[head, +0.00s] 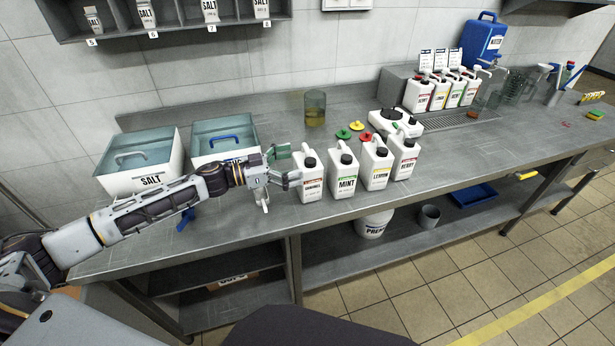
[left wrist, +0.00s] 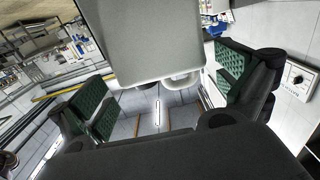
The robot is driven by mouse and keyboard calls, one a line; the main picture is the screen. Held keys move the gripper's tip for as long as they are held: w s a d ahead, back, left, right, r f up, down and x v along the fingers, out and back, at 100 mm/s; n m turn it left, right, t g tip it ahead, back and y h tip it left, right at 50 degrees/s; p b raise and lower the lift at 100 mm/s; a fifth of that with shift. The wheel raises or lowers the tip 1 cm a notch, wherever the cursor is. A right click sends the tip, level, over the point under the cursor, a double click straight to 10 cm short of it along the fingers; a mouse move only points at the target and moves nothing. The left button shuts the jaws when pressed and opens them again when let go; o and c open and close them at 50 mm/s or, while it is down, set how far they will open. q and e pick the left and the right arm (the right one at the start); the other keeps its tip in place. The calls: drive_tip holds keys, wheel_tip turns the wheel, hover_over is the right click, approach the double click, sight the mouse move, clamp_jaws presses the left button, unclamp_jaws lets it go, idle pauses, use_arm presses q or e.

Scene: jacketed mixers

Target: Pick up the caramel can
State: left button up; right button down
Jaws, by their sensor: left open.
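The caramel can (head: 309,181) is a white jug with a dark cap and a brown-marked label. It stands upright on the steel bench, leftmost in a row of similar cans. My left gripper (head: 286,167) is open beside the can's left side, with its fingertips close to it. In the left wrist view, a large pale body (left wrist: 155,42), apparently the can, lies ahead of and partly between the green-padded fingers (left wrist: 168,92). I cannot tell whether either pad touches it. My right gripper is not in view.
The mint can (head: 343,172), lemon can (head: 375,165) and berry can (head: 404,158) stand just right. Behind are red, green and yellow lids (head: 357,125) and a glass jar (head: 315,108). Two bins (head: 138,180) (head: 222,155) stand left. The bench's front edge is close.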

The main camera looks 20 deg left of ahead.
sight(308, 159)
use_arm(q)
drive_tip(key=shift+f+x, duration=0.2)
drive_tip(key=shift+x, duration=2)
drive_tip(key=c, duration=1.8)
drive_tip(key=shift+r, duration=0.15)
drive_tip(key=shift+c, duration=0.4)
drive_tip(key=shift+w, duration=0.1)
drive_tip(key=shift+r, duration=0.15)
